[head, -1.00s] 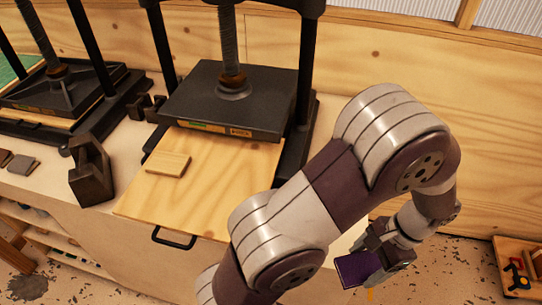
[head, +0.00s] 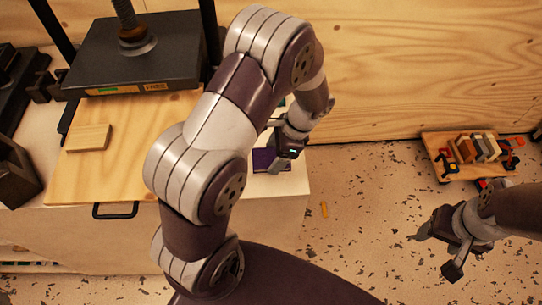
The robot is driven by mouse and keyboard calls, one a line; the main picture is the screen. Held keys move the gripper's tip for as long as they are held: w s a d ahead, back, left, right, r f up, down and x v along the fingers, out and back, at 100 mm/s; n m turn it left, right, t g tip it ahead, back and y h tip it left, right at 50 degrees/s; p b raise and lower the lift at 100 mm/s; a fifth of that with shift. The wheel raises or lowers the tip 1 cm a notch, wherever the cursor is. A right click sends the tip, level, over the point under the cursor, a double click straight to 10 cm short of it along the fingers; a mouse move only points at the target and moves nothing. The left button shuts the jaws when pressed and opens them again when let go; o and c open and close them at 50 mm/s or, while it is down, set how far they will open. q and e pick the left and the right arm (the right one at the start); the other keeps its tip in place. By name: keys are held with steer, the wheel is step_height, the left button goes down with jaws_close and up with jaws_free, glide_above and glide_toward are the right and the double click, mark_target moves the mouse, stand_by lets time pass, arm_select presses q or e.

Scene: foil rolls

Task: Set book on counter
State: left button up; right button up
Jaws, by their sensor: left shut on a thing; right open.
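The purple book (head: 264,160) is in the head view, at the right end of the pale counter (head: 285,200). My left gripper (head: 284,158) is shut on the book, and its fingers and wrist cover part of it. The book looks about flat over the counter top; I cannot tell whether it touches the surface. My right gripper (head: 440,254) is open and empty, out over the floor to the right of the counter.
A black press (head: 135,52) with a wooden board (head: 120,160) stands on the counter's left part. A small wood block (head: 88,138) lies on the board. A wooden cart (head: 470,170) with several blocks stands on the floor at right.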

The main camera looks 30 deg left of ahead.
arm_select(q)
steer(key=shift+w+a+f, duration=0.15)
steer(key=shift+a+f, duration=0.1)
steer(key=shift+a, duration=0.1)
step_height(320, 180, down, 4)
steer(key=shift+d+r+p, duration=0.15)
steer(key=shift+r+p, duration=0.1)
steer(key=shift+p, duration=0.05)
steer(key=shift+f, duration=0.4)
steer(key=o, duration=1.1)
steer(key=shift+c, duration=0.2)
